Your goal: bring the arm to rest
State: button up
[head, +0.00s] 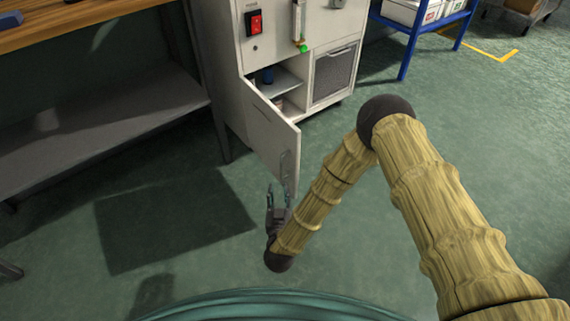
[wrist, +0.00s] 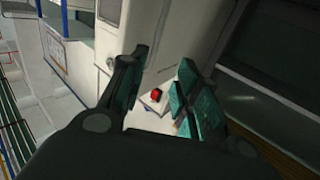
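My arm (head: 330,190) reaches forward from the lower right and bends back at a dark joint, all sheathed in a tan cover. My gripper (head: 279,194) hangs low over the floor, close to the open white cabinet door (head: 272,140) in the head view. Whether it touches the door I cannot tell. In the wrist view the two teal-padded fingers of my gripper (wrist: 155,90) stand apart with nothing between them. A white cabinet (head: 285,50) stands behind the door.
A workbench with a wooden top (head: 70,22) and grey lower shelf (head: 90,130) stands at the left. A blue rack (head: 408,50) with white boxes is at the back right. The cabinet carries a red switch (head: 254,22). The green floor on the right is clear.

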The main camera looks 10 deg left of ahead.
jog(key=s+d+f+g, duration=0.5)
jog(key=s+d, duration=0.1)
jog(key=d, duration=0.3)
jog(key=s+d+f+g, duration=0.4)
jog(key=s+d+f, duration=0.15)
jog(key=d, duration=0.35)
jog(key=s+d+r+m+g+h, duration=0.15)
jog(key=s+d+g, duration=0.25)
jog(key=s+d, duration=0.6)
jog(key=s+d+r+m+g+h, duration=0.15)
jog(key=s+d+g, duration=0.5)
jog(key=s, duration=0.65)
notch_tip(320, 180, up, 30)
jog(key=d+t+p, duration=0.1)
jog(key=t+p, duration=0.1)
jog(key=p, duration=2.7)
jog(key=shift+w+d+p, duration=0.15)
jog(key=shift+p, duration=0.25)
jog(key=shift+r, duration=0.1)
